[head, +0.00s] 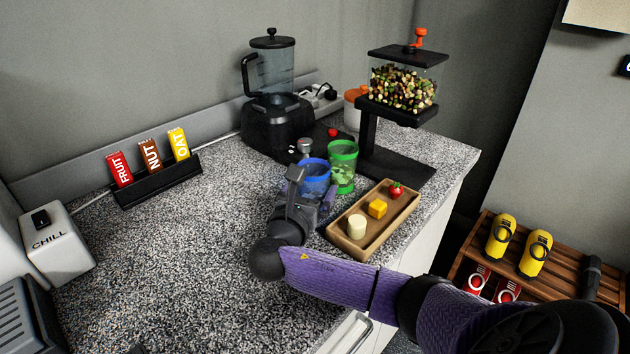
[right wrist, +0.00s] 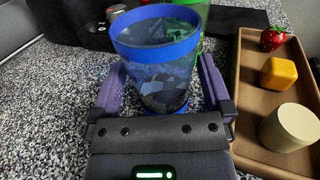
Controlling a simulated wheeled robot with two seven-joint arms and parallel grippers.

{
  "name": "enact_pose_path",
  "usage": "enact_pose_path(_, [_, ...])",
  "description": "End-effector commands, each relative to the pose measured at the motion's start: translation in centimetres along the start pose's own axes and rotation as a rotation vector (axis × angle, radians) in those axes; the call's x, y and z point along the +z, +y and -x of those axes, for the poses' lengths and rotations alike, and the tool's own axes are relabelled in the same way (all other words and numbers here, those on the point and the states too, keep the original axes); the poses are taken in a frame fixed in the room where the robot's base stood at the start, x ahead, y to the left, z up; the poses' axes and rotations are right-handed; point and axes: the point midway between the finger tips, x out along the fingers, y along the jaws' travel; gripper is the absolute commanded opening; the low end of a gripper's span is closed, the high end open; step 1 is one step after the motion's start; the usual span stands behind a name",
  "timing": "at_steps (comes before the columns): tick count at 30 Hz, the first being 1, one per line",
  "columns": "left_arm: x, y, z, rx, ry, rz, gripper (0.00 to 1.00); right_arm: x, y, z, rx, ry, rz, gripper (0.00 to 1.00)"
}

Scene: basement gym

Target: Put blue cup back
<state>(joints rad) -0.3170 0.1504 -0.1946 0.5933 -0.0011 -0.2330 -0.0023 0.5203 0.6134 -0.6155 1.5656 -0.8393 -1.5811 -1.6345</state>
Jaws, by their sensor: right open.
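The blue cup (head: 316,174), clear with a blue rim and base, stands upright on the speckled counter. In the right wrist view the blue cup (right wrist: 158,60) sits between the two purple fingers. My right gripper (head: 311,199) is open around it, and a gap shows beside the cup; the right wrist view shows both fingers (right wrist: 163,88). The green cup (head: 342,166) stands just to the right of the blue cup, with green bits showing in it. It is partly hidden behind the blue cup in the right wrist view (right wrist: 199,40). My left gripper is out of view.
A wooden tray (head: 340,243) with a cream cylinder, a yellow cube and a strawberry lies close on the right. A black blender (head: 272,125) and a nut dispenser (head: 402,85) stand behind. A bar rack (head: 160,187) and a CHILL box (head: 58,252) are left. The counter's left middle is clear.

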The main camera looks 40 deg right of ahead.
Motion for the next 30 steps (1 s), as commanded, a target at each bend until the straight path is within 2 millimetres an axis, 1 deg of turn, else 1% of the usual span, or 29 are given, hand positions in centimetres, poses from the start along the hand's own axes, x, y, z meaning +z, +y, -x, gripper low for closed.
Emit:
enact_pose_path(1, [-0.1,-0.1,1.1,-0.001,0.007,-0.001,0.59,0.6,0.0,1.5,0.004,0.003,-0.003,1.00])
enact_pose_path(6, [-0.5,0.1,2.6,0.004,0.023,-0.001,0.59,0.5,0.0,6.3,0.004,0.004,-0.003,1.00])
enact_pose_path(9, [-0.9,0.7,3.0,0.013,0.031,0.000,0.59,0.4,0.0,8.3,0.002,0.002,-0.003,1.00])
enact_pose_path(12, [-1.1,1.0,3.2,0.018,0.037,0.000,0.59,0.3,0.0,9.4,0.001,0.001,-0.002,1.00])
enact_pose_path(15, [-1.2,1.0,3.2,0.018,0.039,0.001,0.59,0.1,0.0,9.8,-0.001,0.001,-0.002,1.00])
enact_pose_path(26, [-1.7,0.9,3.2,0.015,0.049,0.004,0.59,0.1,0.0,9.7,0.000,0.000,-0.002,1.00])
enact_pose_path(28, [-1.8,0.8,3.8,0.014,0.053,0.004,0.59,0.8,0.0,9.7,0.000,-0.001,-0.005,1.00])
enact_pose_path(29, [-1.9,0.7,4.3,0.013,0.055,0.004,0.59,1.5,-0.1,9.7,0.000,-0.002,-0.007,1.00])
enact_pose_path(30, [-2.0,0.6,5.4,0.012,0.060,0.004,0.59,2.7,-0.1,9.7,0.000,-0.005,-0.011,1.00])
